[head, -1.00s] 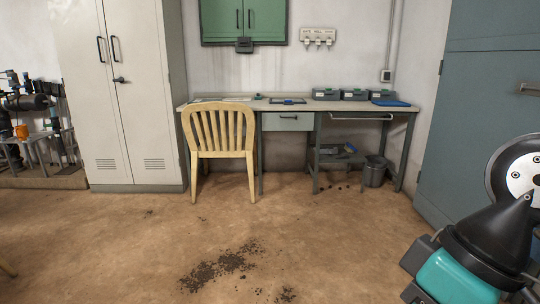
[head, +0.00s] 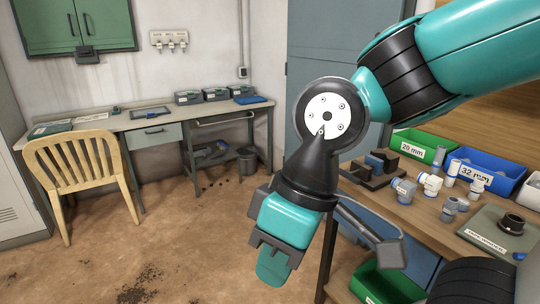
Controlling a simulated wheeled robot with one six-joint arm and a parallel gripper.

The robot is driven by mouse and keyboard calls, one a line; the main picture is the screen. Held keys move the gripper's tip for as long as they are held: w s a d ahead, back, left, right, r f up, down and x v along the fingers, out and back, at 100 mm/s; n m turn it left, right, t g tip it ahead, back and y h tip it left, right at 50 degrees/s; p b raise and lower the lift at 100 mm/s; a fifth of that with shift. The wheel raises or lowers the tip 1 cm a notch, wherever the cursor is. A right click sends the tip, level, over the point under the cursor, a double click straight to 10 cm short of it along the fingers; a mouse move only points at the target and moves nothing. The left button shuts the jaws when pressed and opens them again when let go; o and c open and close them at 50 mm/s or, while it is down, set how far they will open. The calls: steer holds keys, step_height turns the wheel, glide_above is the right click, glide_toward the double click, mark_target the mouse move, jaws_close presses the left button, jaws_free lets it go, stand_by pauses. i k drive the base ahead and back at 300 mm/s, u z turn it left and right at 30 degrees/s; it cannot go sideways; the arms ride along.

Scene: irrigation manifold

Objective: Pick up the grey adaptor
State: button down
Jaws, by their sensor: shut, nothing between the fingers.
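Several small pipe fittings stand on the wooden bench (head: 405,218) at the right of the head view. A small grey fitting (head: 450,209), which looks like the grey adaptor, stands near the middle of the bench. Another grey piece is close behind it, so I cannot tell for sure which is which. A grey and blue fitting (head: 404,191) and a white fitting with blue parts (head: 431,184) stand nearby. My gripper (head: 272,266) hangs pointing down, left of the bench and clear of it. It is shut and empty, apart from all the fittings.
A green bin (head: 424,157) marked 20 mm and a blue bin (head: 480,172) marked 32 mm line the bench's back. A labelled grey-green plate (head: 482,238) bears a dark ring (head: 512,222). A chair (head: 84,180) and desk (head: 165,120) stand left. Open floor lies between.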

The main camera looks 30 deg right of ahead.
mark_target(450, 208)
steer(key=z, duration=2.2)
steer(key=k, duration=1.3)
steer(key=u, duration=0.55)
steer(key=i, duration=0.5)
steer(key=u, duration=0.7)
steer(key=i, duration=0.7)
steer(key=z, duration=0.15)
